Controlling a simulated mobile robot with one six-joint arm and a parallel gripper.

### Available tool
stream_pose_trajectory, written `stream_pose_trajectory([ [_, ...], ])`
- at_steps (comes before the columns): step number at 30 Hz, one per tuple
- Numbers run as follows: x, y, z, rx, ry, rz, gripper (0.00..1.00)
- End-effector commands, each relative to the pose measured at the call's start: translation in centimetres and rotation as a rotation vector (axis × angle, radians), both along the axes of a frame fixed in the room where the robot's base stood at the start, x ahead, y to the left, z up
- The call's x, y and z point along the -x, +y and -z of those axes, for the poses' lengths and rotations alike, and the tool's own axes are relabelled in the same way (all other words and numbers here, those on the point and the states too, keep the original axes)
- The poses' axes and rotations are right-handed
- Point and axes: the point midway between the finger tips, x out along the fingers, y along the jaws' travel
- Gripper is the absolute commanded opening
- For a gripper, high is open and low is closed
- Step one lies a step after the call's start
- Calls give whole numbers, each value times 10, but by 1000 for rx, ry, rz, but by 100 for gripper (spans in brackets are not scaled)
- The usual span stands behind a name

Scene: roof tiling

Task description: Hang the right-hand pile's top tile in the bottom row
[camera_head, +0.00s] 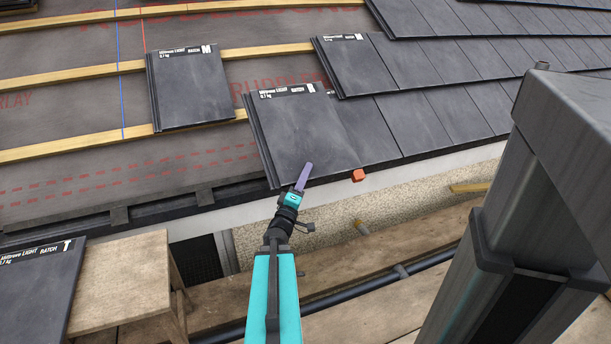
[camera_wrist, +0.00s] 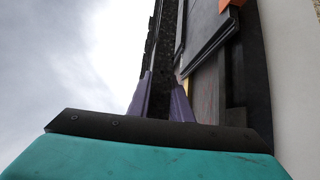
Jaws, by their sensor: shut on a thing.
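A dark slate-grey tile (camera_head: 300,125) with a white printed label is at the left end of the bottom row (camera_head: 430,125). Its lower edge is near the eave, its right side is close against the neighbouring tile, and its top is near the lower batten. My gripper (camera_head: 305,175) is at this tile's lower edge, shut on it with one purple finger over the face. In the wrist view, both purple fingers (camera_wrist: 160,100) stand either side of a dark, rough tile edge. Whether the tile rests fully on the roof cannot be told.
A tile pile (camera_head: 190,90) lettered M lies on the battens to the left. Another tile (camera_head: 35,290) lettered T lies on the wooden bench (camera_head: 120,285) at lower left. An orange block (camera_head: 358,175) sits at the eave just right of my gripper. A dark post (camera_head: 525,190) stands at right.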

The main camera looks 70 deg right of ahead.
Motion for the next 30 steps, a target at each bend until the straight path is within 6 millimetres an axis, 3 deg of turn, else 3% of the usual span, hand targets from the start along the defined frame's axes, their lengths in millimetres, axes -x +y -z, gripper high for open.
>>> stream_pose_trajectory([
  [30, -39, -48, 14, 6, -2, 1, 0],
])
